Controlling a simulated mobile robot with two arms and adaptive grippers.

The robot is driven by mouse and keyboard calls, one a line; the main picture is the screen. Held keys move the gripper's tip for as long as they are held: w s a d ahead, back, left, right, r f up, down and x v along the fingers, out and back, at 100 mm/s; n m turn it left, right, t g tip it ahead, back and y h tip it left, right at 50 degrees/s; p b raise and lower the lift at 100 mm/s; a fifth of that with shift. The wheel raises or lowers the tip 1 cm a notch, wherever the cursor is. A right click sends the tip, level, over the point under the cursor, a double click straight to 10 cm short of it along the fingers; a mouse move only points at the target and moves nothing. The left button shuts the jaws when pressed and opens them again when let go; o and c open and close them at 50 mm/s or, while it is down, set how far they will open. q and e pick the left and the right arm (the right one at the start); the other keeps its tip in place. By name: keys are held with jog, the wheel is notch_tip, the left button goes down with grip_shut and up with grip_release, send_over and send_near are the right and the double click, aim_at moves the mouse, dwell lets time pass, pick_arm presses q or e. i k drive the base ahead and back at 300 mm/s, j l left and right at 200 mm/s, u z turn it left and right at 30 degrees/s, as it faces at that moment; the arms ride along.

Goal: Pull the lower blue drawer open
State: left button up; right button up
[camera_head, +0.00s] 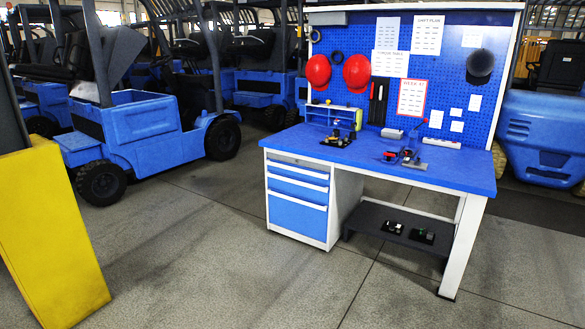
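The lower blue drawer (297,217) is the tallest front in the white drawer cabinet (345,200) under the left side of the workbench. It looks shut, flush with the cabinet, with a pale handle strip along its top edge. Shallower blue drawers (297,188) sit above it and also look shut. Neither of my grippers is in view.
The blue bench top (440,172) holds small tools and parts. A dark low shelf (372,216) sits right of the cabinet. A yellow block (50,235) stands at the left. Blue forklifts (140,120) stand behind. The floor before the drawers is clear.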

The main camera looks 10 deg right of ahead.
aim_at(302, 214)
jog(key=i+l+z, duration=0.45)
jog(key=i+z, duration=0.25)
jog(key=i, duration=0.15)
jog(key=i+z, duration=0.3)
jog(key=i, duration=0.15)
